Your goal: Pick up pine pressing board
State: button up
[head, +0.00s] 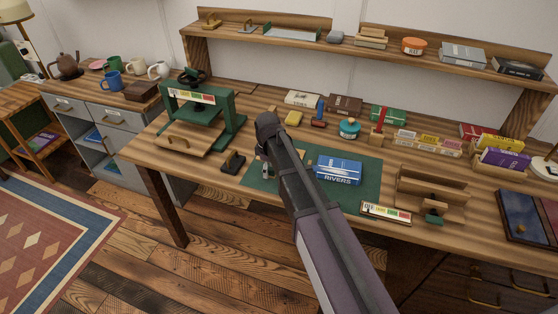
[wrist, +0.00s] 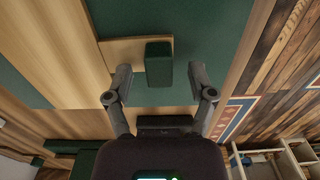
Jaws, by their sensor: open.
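A pale wooden board (wrist: 120,52) with a dark green block (wrist: 158,65) on it lies on the green mat (wrist: 205,25) in the wrist view; it looks like the pine pressing board. My gripper (wrist: 159,80) is open and empty. Its fingertips stand either side of the block's near end, with a gap on each side. I cannot tell its height above the board.
The green press (head: 240,132) stands left of my arm, with a black holder (head: 233,164) near it. A wooden rack (head: 432,190) and a label strip (head: 386,212) are farther right.

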jog(key=shift+c, duration=0.2)
grip_shut()
jog(key=shift+r, duration=0.15)
dwell(0.4)
notch_tip(320, 180, up, 10)
jog(key=p, duration=1)
dwell(0.6)
notch_tip(320, 180, up, 19)
jog(key=p, duration=1.9)
jog(key=shift+d, duration=0.1)
